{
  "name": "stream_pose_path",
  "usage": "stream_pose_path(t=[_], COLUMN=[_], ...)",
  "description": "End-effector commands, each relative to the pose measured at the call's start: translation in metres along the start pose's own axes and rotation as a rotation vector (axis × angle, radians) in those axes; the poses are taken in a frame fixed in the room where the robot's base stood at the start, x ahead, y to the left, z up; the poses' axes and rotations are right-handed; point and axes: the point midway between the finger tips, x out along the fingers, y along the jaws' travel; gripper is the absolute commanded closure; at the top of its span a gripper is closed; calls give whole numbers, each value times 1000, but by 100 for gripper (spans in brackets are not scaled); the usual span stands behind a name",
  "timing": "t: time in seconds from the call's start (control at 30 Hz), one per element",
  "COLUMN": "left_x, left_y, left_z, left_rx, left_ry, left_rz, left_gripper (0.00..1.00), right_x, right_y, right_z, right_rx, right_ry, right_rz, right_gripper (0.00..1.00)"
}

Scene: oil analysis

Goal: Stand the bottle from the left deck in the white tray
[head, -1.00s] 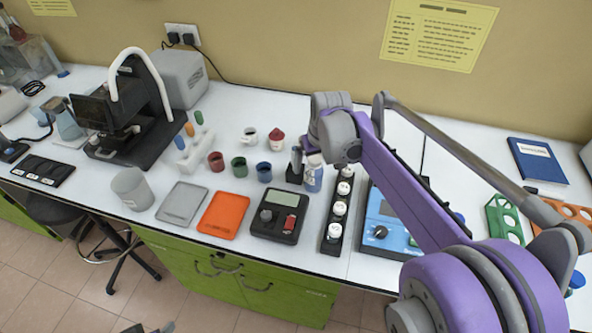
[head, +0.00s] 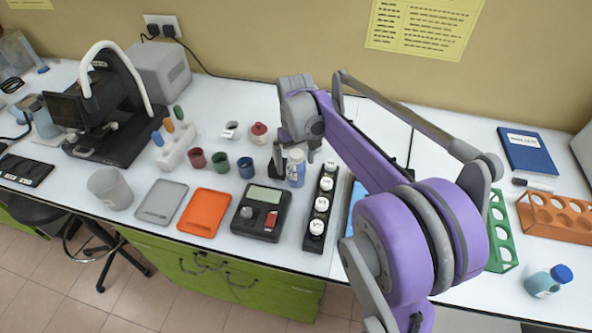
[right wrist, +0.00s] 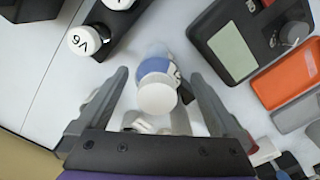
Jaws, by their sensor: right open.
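A small clear bottle with a blue band and white cap (head: 296,170) stands upright on the white bench, left of a black rack. My right gripper (head: 290,150) is over it in the head view. In the right wrist view, the open fingers (right wrist: 160,78) are on either side of the bottle (right wrist: 157,96), with space between it and each finger. A pale grey-white tray (head: 150,212) lies flat and empty left of an orange tray. My left gripper is out of view.
The black rack (head: 308,240) holds several white-capped bottles close to my right gripper. A black scale-like device (head: 243,226) and the orange tray (head: 205,212) lie toward the pale tray. Red, green and blue cups (head: 245,167) stand behind. A grey beaker (head: 110,188) is far left.

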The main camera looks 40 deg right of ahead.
Motion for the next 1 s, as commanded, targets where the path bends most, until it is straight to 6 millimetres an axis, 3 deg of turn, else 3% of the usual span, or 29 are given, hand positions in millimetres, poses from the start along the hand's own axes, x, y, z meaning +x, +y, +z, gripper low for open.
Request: stream_pose_path(t=[0.3, 0.63, 1.0], left_x=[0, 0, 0], left_y=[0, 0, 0], left_z=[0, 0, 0], left_rx=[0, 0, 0], left_ry=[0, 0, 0], left_rz=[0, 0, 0], left_gripper=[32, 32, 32], right_x=[43, 49, 49], right_y=[4, 4, 4], right_z=[1, 1, 1], right_rx=[0, 0, 0], right_ry=[1, 1, 1], right_rz=[0, 0, 0], right_gripper=[0, 2, 68])
